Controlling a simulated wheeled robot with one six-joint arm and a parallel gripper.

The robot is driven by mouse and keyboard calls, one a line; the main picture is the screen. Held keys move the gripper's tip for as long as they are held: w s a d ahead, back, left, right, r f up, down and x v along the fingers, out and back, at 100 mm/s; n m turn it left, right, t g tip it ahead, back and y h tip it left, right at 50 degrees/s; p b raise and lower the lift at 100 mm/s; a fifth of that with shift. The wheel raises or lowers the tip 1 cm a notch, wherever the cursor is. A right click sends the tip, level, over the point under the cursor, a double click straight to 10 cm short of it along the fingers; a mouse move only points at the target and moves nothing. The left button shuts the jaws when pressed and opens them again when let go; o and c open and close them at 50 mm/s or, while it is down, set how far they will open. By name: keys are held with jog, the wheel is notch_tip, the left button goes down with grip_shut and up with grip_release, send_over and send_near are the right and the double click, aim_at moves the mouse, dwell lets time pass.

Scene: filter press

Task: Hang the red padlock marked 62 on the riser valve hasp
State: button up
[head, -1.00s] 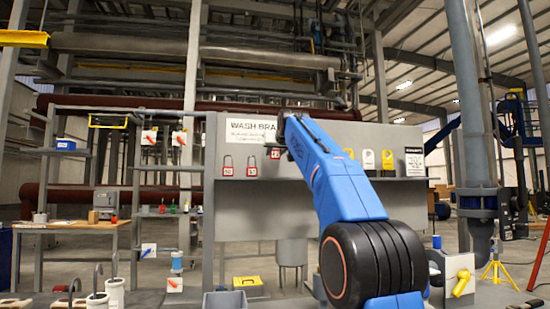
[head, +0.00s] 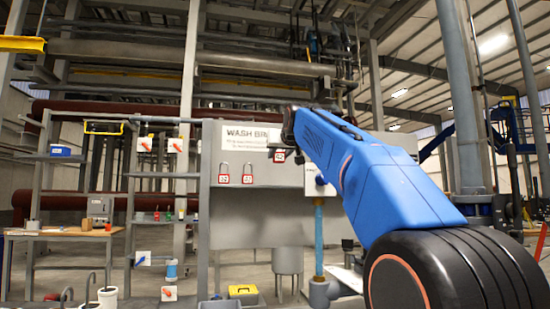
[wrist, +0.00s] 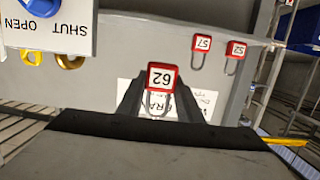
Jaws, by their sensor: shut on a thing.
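The red-edged padlock marked 62 (wrist: 162,78) is held between the fingertips of my gripper (wrist: 157,97). In the wrist view it appears upside down. In the head view the padlock (head: 279,156) hangs below the end of my gripper (head: 287,132), in front of the grey board. A white valve plate (head: 312,180) with a dark blue knob stands just right of the padlock, above a blue riser pipe (head: 319,235). The plate (wrist: 62,35) shows SHUT and OPEN in the wrist view. The padlock is apart from it.
Two other red padlocks, 57 (wrist: 202,43) and 52 (wrist: 236,48), hang on the grey board (head: 262,205). My arm covers the board's right side. A yellow box (head: 243,292) is low down.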

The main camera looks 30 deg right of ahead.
aim_at(280, 156)
jog(key=v, duration=0.4)
jog(key=f+v, duration=0.1)
jog(key=v, duration=0.1)
jog(key=shift+s+a+r, duration=0.1)
jog(key=shift+s+r, duration=0.1)
jog(key=shift+s, duration=0.1)
jog(key=shift+r, duration=1.25)
jog(key=shift+f, duration=0.2)
